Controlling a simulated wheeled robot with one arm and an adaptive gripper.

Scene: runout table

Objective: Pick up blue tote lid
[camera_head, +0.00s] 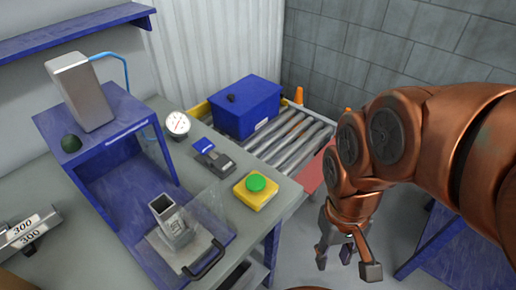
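A blue tote (243,121) stands on the roller conveyor at the back centre. Its blue lid (255,90) appears to lie flat on top, with a small dark knob (231,98) towards its left side. My gripper (346,262) hangs at the lower right, well apart from the tote and nearer the camera. Its fingers are spread and nothing shows between them. My copper-coloured arm covers the right side of the view.
The roller conveyor (300,138) has orange cones near it. On the grey table are a yellow box with a green button (256,187), a dial gauge (177,123), and a blue stand (127,113) with a metal block. A clear guard (205,215) stands in front.

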